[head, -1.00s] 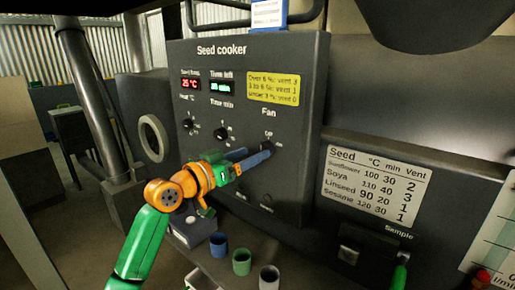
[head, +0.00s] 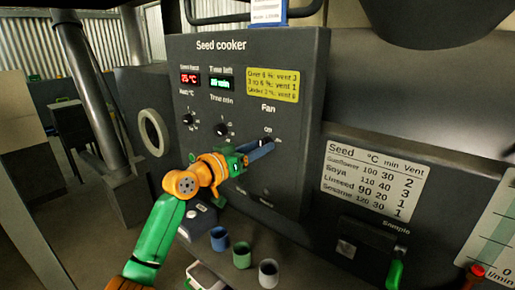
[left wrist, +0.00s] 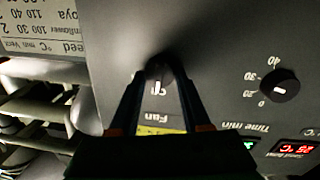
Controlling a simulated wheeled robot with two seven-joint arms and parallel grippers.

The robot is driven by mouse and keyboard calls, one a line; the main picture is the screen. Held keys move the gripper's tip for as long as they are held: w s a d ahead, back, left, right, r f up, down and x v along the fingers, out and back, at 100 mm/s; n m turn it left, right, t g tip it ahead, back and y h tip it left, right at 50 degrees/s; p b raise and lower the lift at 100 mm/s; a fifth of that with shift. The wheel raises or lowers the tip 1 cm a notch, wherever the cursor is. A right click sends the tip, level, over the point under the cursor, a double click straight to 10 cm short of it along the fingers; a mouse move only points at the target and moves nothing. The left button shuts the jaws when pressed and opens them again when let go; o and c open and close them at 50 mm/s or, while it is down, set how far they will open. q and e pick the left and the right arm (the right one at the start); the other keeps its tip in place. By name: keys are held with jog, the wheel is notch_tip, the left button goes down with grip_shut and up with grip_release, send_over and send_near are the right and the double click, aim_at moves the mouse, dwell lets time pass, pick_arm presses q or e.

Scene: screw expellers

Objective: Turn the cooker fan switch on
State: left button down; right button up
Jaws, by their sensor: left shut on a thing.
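The fan switch is a small dark knob on the front of the grey seed cooker (head: 290,135), under the word "Fan", with "Off" and "On" marks. In the head view my left gripper (head: 270,146) reaches it from the left and its fingers cover most of it. In the left wrist view the fan switch (left wrist: 158,74) sits between the two fingertips, and the gripper is shut on it. My right gripper is not in view.
A heat knob (head: 189,119) and a time knob (head: 222,130) are left of the fan switch. Blue, green and grey cups (head: 268,272) stand below. A seed chart (head: 375,180) and a green sample handle (head: 394,272) are at right.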

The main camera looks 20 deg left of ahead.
pick_arm(q)
jog(key=shift+d+r+m+y+p, duration=0.15)
jog(key=shift+m+y, duration=0.1)
jog(key=shift+m, duration=2.55)
jog(key=shift+f+m+y+p, duration=0.15)
jog(key=shift+m+y, duration=0.1)
jog(key=shift+m, duration=2.55)
jog(key=shift+c, duration=1.8)
grip_release()
